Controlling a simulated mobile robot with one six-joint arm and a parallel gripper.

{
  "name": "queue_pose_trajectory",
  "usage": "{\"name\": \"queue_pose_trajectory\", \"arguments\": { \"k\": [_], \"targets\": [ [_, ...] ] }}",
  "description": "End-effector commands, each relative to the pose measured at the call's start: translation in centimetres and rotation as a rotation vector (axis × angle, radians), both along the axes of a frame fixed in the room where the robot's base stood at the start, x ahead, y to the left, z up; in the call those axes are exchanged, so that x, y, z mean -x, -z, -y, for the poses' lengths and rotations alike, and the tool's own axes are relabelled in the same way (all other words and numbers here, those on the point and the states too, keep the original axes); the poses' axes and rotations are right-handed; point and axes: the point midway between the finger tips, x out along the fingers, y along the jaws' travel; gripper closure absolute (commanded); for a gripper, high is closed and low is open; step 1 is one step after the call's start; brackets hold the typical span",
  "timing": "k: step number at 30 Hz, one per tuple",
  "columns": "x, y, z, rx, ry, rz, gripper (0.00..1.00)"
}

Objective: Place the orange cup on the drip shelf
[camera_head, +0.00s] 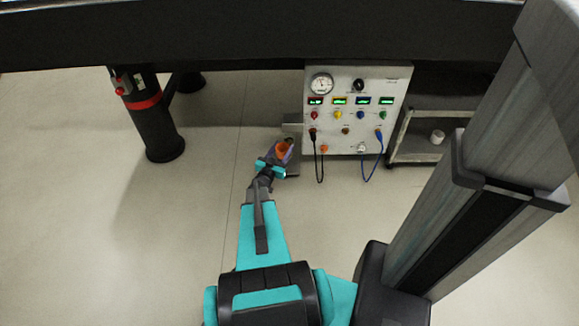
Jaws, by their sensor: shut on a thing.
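The orange cup (281,149) is small in the camera_head view, left of the instrument panel. My gripper (277,157) is shut on it, and the jaws hide part of it. A dark thing shows at the cup's upper right, too small to make out. A grey ledge (293,128) at the panel's left side, probably the drip shelf, lies just behind the cup and shows again lower down beside the gripper. I cannot tell whether the cup touches it.
The panel (345,85) has a gauge, knobs and hanging black and blue cables (374,168) right of my gripper. A grey shelf rack (420,150) bears a white cup (437,137). A dark bench (250,38) spans the back. Floor at left is clear, up to a black leg (155,130).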

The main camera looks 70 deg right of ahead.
Motion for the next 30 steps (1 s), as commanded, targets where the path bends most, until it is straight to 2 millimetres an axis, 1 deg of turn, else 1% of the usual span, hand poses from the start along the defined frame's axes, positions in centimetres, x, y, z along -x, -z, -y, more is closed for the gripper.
{"name": "queue_pose_trajectory", "arguments": {
  "k": [7, 11, 14, 30],
  "targets": [
    [-0.1, 0.1, 0.0, 0.000, -0.001, 0.000, 0.76],
    [-0.1, 1.2, 0.0, -0.001, -0.001, 0.000, 0.76],
    [-0.1, 2.6, 0.1, -0.002, -0.001, 0.000, 0.76],
    [0.0, 12.0, 0.2, -0.001, 0.000, 0.000, 0.76]
  ]
}}
